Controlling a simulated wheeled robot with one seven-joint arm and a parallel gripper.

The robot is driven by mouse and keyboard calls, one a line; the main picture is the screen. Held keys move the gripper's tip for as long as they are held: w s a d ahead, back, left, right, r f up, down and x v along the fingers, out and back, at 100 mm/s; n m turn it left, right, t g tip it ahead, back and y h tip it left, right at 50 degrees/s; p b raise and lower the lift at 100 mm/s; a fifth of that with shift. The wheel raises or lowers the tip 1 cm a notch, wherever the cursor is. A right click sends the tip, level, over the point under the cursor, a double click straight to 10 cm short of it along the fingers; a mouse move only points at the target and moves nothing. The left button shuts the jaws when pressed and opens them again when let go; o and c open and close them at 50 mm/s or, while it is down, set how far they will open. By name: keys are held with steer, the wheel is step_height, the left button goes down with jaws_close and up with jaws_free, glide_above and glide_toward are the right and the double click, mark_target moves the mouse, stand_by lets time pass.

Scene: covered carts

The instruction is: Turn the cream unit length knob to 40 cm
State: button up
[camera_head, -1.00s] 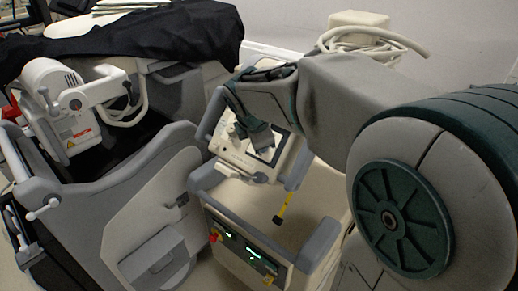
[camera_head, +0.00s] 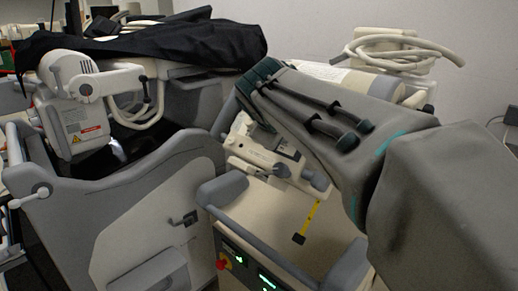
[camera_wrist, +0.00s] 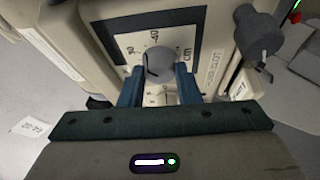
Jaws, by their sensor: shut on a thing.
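The cream unit (camera_head: 268,160) stands at mid picture in the head view, partly hidden behind my arm. In the wrist view its panel (camera_wrist: 102,10) carries a black-framed dial plate (camera_wrist: 193,18) with a printed scale, "40" near the top and "cm" at the right. The grey round length knob (camera_wrist: 159,63) sits on this plate. My gripper (camera_wrist: 158,72) is shut on the knob, one blue finger on each side. The knob's lower part is hidden between the fingers. I cannot tell clearly which value its mark points at. The head view does not show my fingertips.
A second dark knob (camera_wrist: 258,35) sticks out right of the dial. A yellow strap (camera_head: 309,217) hangs below the unit over the cream cart. A grey cart (camera_head: 150,215) with a black cover (camera_head: 150,45) stands at left. A coiled hose (camera_head: 400,52) lies behind my arm.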

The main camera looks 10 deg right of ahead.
steer(key=m+h+b, duration=0.1)
steer(key=m+b, duration=0.1)
steer(key=b, duration=0.1)
steer(key=f+m+b, duration=0.1)
steer(key=m+b, duration=0.1)
steer(key=b, duration=0.2)
steer(key=shift+a+m+t+h, duration=0.1)
steer(key=shift+m+t+h, duration=0.2)
steer(key=shift+t+h, duration=0.1)
steer(key=m+b, duration=0.2)
steer(key=m+h+b, duration=0.1)
steer(key=m+b, duration=0.1)
steer(key=shift+a+r+h, duration=0.15)
steer(key=shift+r+h, duration=0.05)
steer(key=shift+h, duration=0.1)
steer(key=shift+m, duration=0.3)
steer(key=o, duration=1)
steer(key=shift+s+r, duration=0.1)
steer(key=shift+r, duration=0.05)
